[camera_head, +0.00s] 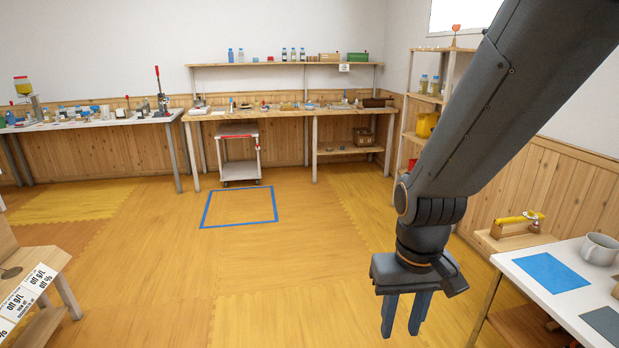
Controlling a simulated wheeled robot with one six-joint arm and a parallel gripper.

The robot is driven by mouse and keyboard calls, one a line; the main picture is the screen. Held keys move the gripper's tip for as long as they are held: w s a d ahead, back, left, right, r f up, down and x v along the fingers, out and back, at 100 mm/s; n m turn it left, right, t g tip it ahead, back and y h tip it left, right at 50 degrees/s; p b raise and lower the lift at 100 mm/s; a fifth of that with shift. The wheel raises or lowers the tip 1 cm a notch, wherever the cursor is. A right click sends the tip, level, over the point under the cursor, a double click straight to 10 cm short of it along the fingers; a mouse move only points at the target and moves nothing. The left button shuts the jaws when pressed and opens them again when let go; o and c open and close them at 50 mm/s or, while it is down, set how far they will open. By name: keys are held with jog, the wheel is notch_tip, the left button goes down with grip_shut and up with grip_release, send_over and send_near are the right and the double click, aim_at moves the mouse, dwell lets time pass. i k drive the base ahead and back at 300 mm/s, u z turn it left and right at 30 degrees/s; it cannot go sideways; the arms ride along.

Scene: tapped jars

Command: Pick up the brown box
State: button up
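My gripper (401,335) hangs fingers down in the right foreground, far from both. Its two fingers are apart, with only floor seen between them.
A wheeled cart (239,155) stands at the back workbench (300,113). A blue square outline (240,225) marks open floor. A white table (562,300) with a mug (600,249) is close on the right. A wooden stand (30,262) is at left. The middle floor is clear.

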aim_at(366, 103)
jog(key=z, duration=0.05)
jog(key=i, duration=3.6)
jog(key=z, duration=0.4)
jog(key=i, duration=1.85)
jog(key=z, duration=0.25)
jog(key=i, duration=1.2)
jog(key=u, duration=0.6)
jog(key=i, duration=1.65)
jog(key=z, duration=0.8)
jog(key=i, duration=0.6)
jog(key=z, duration=0.6)
